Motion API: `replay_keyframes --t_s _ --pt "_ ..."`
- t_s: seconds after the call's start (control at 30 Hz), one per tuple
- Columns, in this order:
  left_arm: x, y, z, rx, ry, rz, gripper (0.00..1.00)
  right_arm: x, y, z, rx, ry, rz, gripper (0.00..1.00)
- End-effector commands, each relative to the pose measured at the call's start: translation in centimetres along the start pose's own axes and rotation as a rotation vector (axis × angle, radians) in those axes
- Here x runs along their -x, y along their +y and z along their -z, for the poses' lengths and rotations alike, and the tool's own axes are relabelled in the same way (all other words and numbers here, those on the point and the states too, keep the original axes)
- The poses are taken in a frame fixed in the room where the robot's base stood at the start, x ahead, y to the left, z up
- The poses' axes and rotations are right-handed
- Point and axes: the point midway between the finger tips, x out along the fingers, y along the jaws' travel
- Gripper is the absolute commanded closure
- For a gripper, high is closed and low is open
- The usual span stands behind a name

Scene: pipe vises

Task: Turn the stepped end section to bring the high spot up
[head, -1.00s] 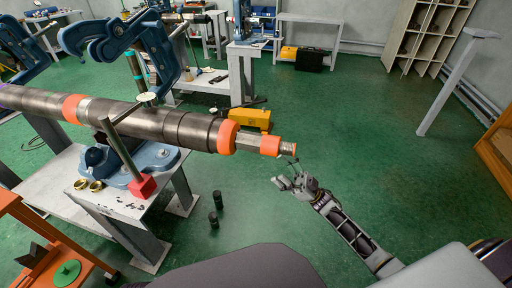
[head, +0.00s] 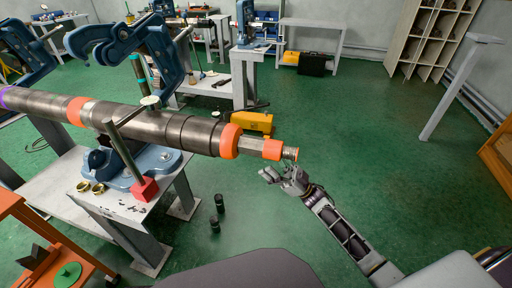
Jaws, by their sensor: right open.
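A long dark pipe (head: 160,125) lies in a blue pipe vise (head: 150,165) and runs from the left edge to the middle of the head view. Its stepped end section (head: 252,145) is a narrower bare metal part between a wide orange ring (head: 230,141) and a smaller orange ring (head: 272,150), with a short threaded tip (head: 291,154) beyond. My right gripper (head: 276,174) is open just below the smaller ring and the tip, close to them. I cannot tell whether it touches. It holds nothing that I can see. My left gripper is not in view.
The vise stands on a grey metal table (head: 120,205) with brass fittings (head: 90,187) and a red block (head: 145,190). A yellow machine (head: 252,122) sits behind the pipe end.

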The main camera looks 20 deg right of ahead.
Motion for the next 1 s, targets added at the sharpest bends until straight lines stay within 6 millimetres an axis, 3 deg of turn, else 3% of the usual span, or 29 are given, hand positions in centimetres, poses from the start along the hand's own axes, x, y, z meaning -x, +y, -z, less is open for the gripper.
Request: replay_keyframes --t_s 0.5,1.0 --pt "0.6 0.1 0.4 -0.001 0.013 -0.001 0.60 -6.3 0.0 0.0 -0.002 0.001 0.000 0.32" --pt "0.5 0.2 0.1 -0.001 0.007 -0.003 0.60 -7.3 0.0 0.0 -0.001 0.000 -0.001 0.32"
